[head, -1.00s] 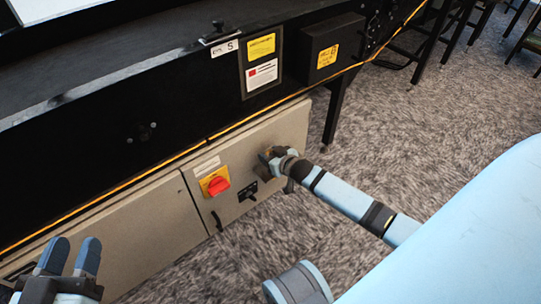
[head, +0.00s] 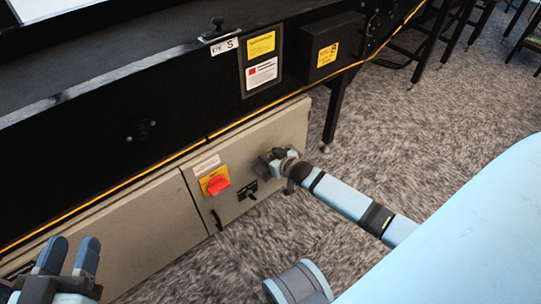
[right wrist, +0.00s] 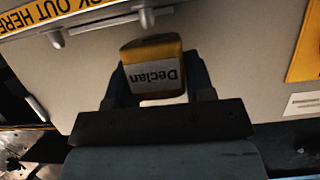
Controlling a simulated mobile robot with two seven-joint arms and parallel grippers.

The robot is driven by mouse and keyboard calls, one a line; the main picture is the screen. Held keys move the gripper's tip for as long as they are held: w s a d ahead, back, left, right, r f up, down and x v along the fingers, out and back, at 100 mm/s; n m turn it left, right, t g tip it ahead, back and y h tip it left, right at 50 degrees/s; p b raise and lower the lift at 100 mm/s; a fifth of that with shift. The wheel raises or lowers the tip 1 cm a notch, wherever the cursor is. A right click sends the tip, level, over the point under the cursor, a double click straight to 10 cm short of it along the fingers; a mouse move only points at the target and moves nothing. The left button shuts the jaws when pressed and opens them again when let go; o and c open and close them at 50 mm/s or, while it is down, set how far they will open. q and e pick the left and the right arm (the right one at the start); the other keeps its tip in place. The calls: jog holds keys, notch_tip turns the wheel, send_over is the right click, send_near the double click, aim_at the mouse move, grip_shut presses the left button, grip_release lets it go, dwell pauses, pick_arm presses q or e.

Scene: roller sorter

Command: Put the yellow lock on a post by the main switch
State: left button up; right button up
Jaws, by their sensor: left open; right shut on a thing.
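The yellow lock (right wrist: 152,55) has a white label reading "Declan", upside down in the right wrist view. My right gripper (right wrist: 158,75) is shut on it, in front of the beige cabinet panel. In the head view my right gripper (head: 272,158) is at the panel's right part, where the lock is hardly visible. The main switch (head: 216,185) is a red handle on a yellow plate, left of that gripper. A grey post (right wrist: 57,38) stands near a yellow "LOCK OUT HERE" strip (right wrist: 45,12). I cannot tell whether the lock touches a post. My left gripper (head: 68,256) is open and empty, lower left.
A small black switch (head: 248,191) sits between the main switch and my right gripper. The black conveyor frame (head: 100,150) overhangs the cabinet (head: 150,225). A black leg (head: 336,110) stands to the right. The carpet in front is clear.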

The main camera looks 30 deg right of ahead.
pick_arm(q)
jog(key=shift+w, duration=0.15)
pick_arm(e)
jog(key=shift+f, duration=0.65)
pick_arm(q)
jog(key=shift+w+a+r+m, duration=0.1)
jog(key=shift+r+m, duration=0.1)
jog(key=shift+m, duration=0.1)
pick_arm(e)
jog(key=shift+f, duration=0.25)
pick_arm(q)
jog(key=shift+f, duration=0.1)
pick_arm(e)
jog(key=shift+f, duration=0.2)
jog(key=o, duration=1)
jog(key=shift+o, duration=0.2)
jog(key=shift+s, duration=0.1)
